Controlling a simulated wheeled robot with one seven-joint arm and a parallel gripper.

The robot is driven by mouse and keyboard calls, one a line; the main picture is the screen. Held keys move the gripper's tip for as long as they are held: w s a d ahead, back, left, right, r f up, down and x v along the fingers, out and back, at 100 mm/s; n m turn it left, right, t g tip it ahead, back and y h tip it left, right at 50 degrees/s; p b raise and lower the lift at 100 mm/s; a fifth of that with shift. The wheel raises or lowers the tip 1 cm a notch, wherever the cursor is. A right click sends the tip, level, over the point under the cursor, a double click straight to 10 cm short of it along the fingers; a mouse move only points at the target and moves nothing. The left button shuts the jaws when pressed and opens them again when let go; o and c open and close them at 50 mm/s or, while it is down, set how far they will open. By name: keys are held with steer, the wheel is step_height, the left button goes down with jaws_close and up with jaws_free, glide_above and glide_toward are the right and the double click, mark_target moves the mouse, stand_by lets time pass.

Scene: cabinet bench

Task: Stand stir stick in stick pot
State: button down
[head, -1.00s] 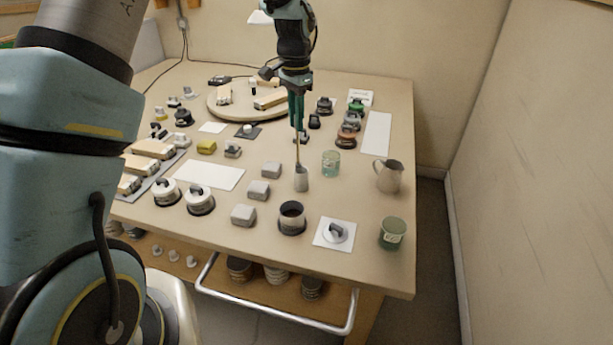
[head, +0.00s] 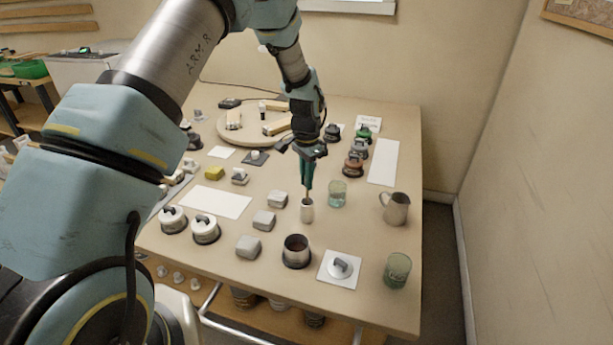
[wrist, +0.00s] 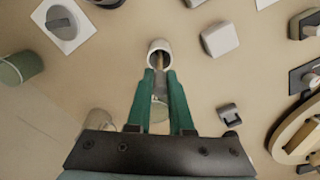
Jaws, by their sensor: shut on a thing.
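The stick pot (head: 307,214) is a small pale cup standing upright near the middle of the bench; it also shows in the wrist view (wrist: 154,47). My gripper (head: 306,190) is right above the pot and points down. In the wrist view my gripper (wrist: 160,73) has its green fingers close together around the thin brown stir stick (wrist: 160,62). The stick's lower part goes into the pot's mouth; its lower end is hidden inside. In the head view only a short piece of stick shows between fingertips and rim.
A glass (head: 337,194) stands just right of the pot, and a metal pitcher (head: 395,208) farther right. Grey blocks (head: 264,221) lie to the left. A round board (head: 246,133) is behind.

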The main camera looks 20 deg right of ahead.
steer(key=shift+f, duration=0.1)
steer(key=shift+f, duration=0.15)
steer(key=c, duration=0.8)
jaws_free()
step_height(320, 180, up, 12)
steer(key=r+b, duration=0.1)
steer(key=b, duration=0.3)
steer(key=w+a+r+n, duration=0.1)
steer(key=a+n, duration=0.3)
steer(key=a, duration=0.9)
steer(key=s+a+n, duration=0.3)
steer(key=s+a, duration=0.1)
steer(key=a, duration=0.3)
steer(key=s+a+n+t, duration=0.1)
steer(key=s+a+n, duration=0.3)
steer(key=a, duration=0.4)
steer(key=s+a+n, duration=0.3)
steer(key=s+a, duration=0.1)
steer(key=a, duration=0.4)
steer(key=shift+a+f+n+t, duration=0.15)
steer(key=shift+a+n+t, duration=0.1)
steer(key=shift+n+t, duration=0.05)
